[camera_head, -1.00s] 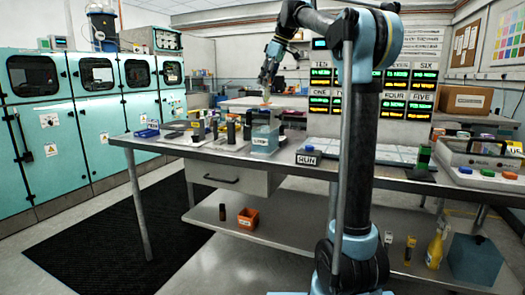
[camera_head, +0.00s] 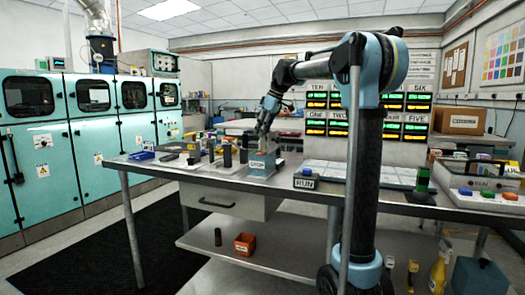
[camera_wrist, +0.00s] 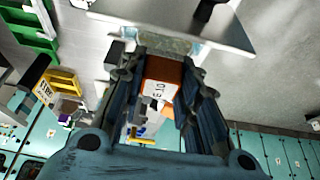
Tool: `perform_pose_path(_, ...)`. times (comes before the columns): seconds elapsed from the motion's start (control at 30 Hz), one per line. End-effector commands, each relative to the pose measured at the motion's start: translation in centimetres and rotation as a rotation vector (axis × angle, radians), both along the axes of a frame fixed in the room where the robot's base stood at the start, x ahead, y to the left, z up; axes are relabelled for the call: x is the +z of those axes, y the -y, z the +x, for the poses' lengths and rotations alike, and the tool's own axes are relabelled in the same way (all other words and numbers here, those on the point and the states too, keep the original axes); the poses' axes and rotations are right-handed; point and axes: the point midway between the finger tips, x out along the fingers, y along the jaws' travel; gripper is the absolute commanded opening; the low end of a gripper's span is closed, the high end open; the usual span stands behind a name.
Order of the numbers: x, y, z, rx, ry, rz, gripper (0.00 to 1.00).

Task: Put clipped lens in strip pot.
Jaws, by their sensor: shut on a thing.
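A translucent blue pot (camera_head: 262,163) with a white label stands on the bench; I take it as the strip pot, though its label is too small to read surely. My gripper (camera_head: 263,139) is right above it, pointing down. In the wrist view my gripper (camera_wrist: 160,70) is shut on an orange-brown block (camera_wrist: 158,88) with a white printed label. I cannot tell from its look that this is the clipped lens. A translucent rim (camera_wrist: 170,45) shows just beyond the fingertips. Whether the block is inside the rim is unclear.
Several dark upright items stand left of the pot, one a dark cylinder (camera_head: 227,155). A RUN block (camera_head: 305,181) and pale panels lie to the right. An orange bin (camera_head: 245,244) is on the lower shelf. Teal cabinets (camera_head: 95,140) are at left.

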Motion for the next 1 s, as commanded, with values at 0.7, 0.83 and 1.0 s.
perform_pose_path(0.7, -5.4, 0.1, 0.0, -0.001, 0.0, 0.0, 0.0)
perform_pose_path(0.83, -5.5, 0.1, 0.0, -0.001, 0.0, 0.0, 0.0)
perform_pose_path(1.0, -5.9, 0.1, 0.0, -0.002, 0.0, 0.0, 0.0)
